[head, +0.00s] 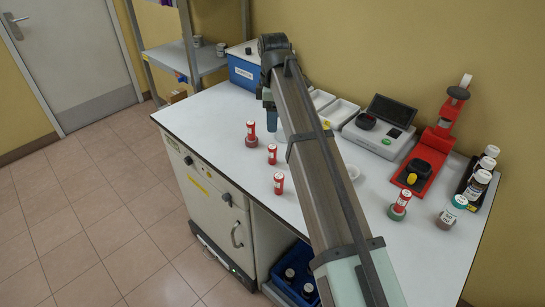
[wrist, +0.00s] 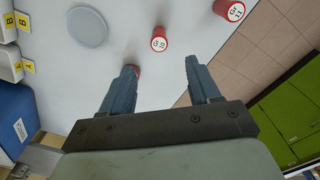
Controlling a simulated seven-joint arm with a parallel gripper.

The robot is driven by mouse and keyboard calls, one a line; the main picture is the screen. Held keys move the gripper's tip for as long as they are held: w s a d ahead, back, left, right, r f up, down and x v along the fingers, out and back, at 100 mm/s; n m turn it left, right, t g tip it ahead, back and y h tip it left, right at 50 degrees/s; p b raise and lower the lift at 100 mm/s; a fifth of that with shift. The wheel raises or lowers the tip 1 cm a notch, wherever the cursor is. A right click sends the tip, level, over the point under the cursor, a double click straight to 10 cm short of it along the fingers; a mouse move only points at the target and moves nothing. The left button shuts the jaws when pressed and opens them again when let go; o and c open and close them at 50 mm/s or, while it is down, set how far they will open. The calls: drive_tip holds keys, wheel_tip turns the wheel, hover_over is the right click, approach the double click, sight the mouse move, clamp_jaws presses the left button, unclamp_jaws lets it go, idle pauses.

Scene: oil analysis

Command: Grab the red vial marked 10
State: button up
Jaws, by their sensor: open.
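The red vial marked 10 (wrist: 159,40) stands upright with a white-labelled top, ahead of my gripper (wrist: 160,82) and roughly in line with the gap between its fingers. In the head view it appears to be the middle red vial (head: 272,155) of three near the table's front edge. My gripper is open, with nothing between its fingers; in the head view its blue fingers (head: 271,119) are above the table, behind the vials. A red vial marked 11 (wrist: 230,9) stands farther off to the right. Another red vial (head: 251,134), on a dark base, is partly hidden behind the left finger in the wrist view.
An analyser (head: 381,130), white trays (head: 340,112) and a blue box (head: 246,70) line the back. A round white dish (wrist: 87,27) lies on the table.

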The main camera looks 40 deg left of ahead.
sight(273, 146)
wheel_tip(273, 146, down, 13)
drive_tip(key=shift+f, duration=0.1)
drive_tip(key=c, duration=1.1)
idle(0.4)
